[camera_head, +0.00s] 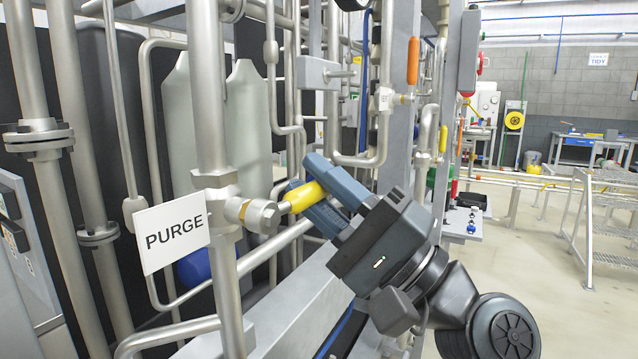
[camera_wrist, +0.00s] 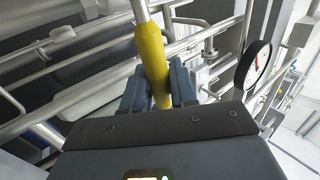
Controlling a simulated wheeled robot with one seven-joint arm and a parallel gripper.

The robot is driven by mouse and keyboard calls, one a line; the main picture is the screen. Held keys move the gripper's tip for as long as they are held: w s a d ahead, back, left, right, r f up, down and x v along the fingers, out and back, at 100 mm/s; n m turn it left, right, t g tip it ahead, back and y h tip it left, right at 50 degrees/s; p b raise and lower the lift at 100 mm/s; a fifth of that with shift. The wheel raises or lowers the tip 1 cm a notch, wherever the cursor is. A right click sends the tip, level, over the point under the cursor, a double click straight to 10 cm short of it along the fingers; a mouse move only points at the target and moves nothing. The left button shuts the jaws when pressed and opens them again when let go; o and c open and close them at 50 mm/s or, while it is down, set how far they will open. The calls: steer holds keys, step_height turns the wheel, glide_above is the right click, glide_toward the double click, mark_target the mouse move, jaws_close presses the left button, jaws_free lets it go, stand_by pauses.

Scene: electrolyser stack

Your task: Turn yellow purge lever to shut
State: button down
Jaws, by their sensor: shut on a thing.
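The yellow purge lever (camera_head: 303,197) sticks out to the right and slightly upward from a valve body (camera_head: 260,214) on a vertical steel pipe. A white PURGE sign (camera_head: 172,230) hangs to the left of the valve. My gripper (camera_head: 325,194) has its two blue-grey fingers on either side of the lever's outer part and is shut on it. In the wrist view the yellow lever (camera_wrist: 153,62) runs down between the two fingers (camera_wrist: 160,88). Its tip is partly hidden by the fingers in the head view.
Steel pipes and a vertical grey post (camera_head: 400,90) stand close around the valve. An orange handle (camera_head: 413,60) is on the post at upper right. A round gauge (camera_wrist: 253,64) shows in the wrist view. Open floor (camera_head: 520,270) lies to the right.

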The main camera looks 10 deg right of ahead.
steer(key=shift+d+f, duration=0.1)
steer(key=shift+f, duration=0.05)
steer(key=c, duration=1)
jaws_free()
steer(key=shift+c, duration=0.2)
steer(key=b+v, duration=0.2)
steer(key=v, duration=0.5)
steer(key=shift+s+d+f+b, duration=0.15)
steer(key=shift+d+f+b, duration=0.1)
steer(key=shift+b, duration=0.1)
